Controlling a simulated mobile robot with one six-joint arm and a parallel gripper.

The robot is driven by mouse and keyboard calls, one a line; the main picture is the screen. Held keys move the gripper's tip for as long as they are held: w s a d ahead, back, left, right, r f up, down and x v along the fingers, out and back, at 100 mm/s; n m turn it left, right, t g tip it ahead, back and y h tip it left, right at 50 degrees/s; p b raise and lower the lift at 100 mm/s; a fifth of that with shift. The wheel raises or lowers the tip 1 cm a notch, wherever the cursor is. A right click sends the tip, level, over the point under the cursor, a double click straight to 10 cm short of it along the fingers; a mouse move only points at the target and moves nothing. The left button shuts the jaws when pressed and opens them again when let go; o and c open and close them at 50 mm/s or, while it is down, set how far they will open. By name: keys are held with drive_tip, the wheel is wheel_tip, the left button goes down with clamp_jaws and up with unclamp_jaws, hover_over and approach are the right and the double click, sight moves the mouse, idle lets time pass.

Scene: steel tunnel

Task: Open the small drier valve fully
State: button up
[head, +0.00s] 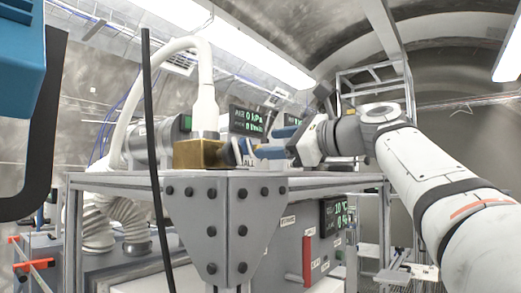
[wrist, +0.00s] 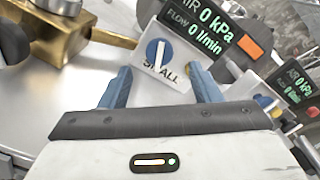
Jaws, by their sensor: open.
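The small drier valve (wrist: 158,54) is a round blue disc with a white bar across it, on a pale plate (wrist: 142,68) lettered "SMALL", part of which is hard to read. In the wrist view it lies beyond my gripper (wrist: 161,87), roughly centred between the two blue fingertips. The bar runs nearly along the picture's vertical, slightly tilted. My gripper is open and empty, and its fingers look apart from the valve. In the head view my gripper (head: 270,147) is above the steel table, and the valve's face is hidden there.
A brass block (head: 202,154) with a white hose (head: 205,95) stands left of the gripper. A display (wrist: 200,25) reading 0 kPa and 0 l/min is behind the valve. A second display (wrist: 300,80) and a blue-yellow knob (wrist: 265,102) are right.

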drive_tip(key=shift+v, duration=1.2)
